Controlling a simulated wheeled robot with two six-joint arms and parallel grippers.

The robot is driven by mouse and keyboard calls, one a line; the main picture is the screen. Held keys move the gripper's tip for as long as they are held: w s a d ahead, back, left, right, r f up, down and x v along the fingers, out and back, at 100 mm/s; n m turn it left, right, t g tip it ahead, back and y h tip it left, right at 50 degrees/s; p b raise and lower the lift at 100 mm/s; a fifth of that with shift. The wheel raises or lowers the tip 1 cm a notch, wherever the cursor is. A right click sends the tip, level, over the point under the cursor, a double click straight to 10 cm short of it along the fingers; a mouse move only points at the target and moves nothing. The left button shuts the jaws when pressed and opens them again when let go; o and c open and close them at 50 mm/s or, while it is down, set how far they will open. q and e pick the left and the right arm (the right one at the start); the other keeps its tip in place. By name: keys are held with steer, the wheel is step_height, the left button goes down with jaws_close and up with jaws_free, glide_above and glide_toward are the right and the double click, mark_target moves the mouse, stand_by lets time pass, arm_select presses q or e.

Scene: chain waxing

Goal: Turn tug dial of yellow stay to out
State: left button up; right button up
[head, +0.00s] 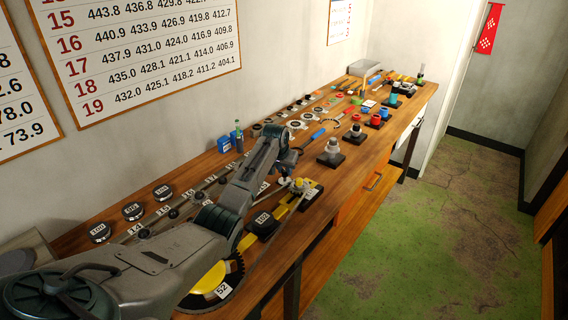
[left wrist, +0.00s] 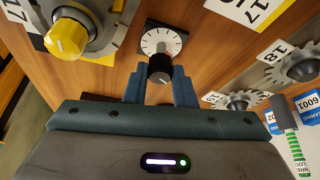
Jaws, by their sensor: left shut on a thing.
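In the left wrist view a dial with a white round face (left wrist: 155,40) and black tick marks sits on a dark square plate. Its black knob (left wrist: 160,68) stands between the fingertips of my left gripper (left wrist: 160,80), which is shut on it. A yellow knob (left wrist: 67,38) on a grey round body is to the left of the dial, apart from the gripper. In the head view the yellow knob (head: 299,184) is just right of my left gripper (head: 286,178). The dial's lettering is too small to read. My right gripper is not in view.
Toothed metal wheels (left wrist: 298,64) and number cards (left wrist: 277,51) lie right of the dial, with a green-handled tool (left wrist: 286,116). Black number-labelled pucks (head: 132,210) line the bench (head: 330,190). A grey post on a black base (head: 331,157) stands farther along. The green floor is clear.

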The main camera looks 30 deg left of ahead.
arm_select(q)
steer(key=n, duration=0.1)
steer(key=n+y+p, duration=0.1)
steer(key=shift+w+r+n, duration=0.15)
steer(key=shift+r+n, duration=0.15)
steer(key=shift+d+f+n+g+y+p, duration=0.1)
steer(key=shift+n+g+y+p, duration=0.35)
steer(key=shift+n, duration=1.25)
steer(key=o, duration=0.8)
steer(key=shift+o, duration=0.9)
